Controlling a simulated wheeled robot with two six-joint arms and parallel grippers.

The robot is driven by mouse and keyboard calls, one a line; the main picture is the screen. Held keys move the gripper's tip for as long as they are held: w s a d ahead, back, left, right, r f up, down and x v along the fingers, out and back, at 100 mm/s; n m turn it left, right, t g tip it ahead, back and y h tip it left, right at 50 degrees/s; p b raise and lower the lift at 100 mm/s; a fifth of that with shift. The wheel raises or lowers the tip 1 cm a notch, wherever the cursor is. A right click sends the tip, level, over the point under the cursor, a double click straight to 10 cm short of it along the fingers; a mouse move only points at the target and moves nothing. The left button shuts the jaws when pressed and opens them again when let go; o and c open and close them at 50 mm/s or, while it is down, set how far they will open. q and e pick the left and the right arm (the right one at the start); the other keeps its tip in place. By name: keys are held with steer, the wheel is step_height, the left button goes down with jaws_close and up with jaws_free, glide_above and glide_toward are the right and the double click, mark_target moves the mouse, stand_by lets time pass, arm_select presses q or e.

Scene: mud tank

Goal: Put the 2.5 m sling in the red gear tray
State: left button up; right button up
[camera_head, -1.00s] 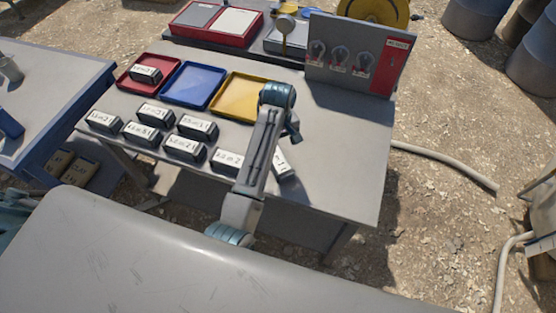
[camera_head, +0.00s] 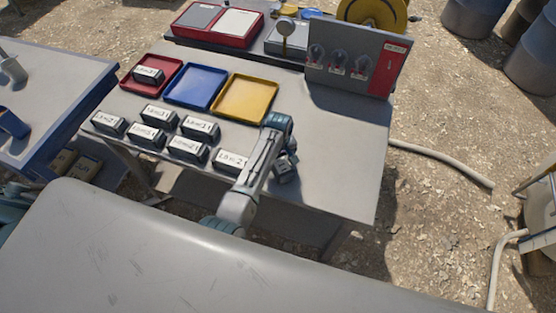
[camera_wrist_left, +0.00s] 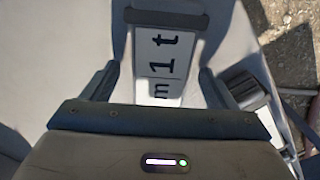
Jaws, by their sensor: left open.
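My left gripper (camera_head: 286,171) is low over the right end of the front row of sling packs, largely hiding the pack there. In the left wrist view the open left gripper (camera_wrist_left: 158,84) has a finger on each side of a dark pack with a white label (camera_wrist_left: 165,55) reading "m 1 t"; the start of the label is hidden. Contact cannot be told. The red gear tray (camera_head: 133,87) stands at the back left and holds one dark labelled pack (camera_head: 148,75). My right gripper is not in view.
Several similar packs, including one beside my arm (camera_head: 230,161), lie in front of the trays; their labels are blurred. A blue tray (camera_head: 196,86) and a yellow tray (camera_head: 245,98) stand right of the red one. A grey panel (camera_head: 345,65) stands behind. The table's right side is clear.

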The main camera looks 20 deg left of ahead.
arm_select(q)
steer(key=c, duration=1.4)
steer(key=shift+w+r, duration=0.15)
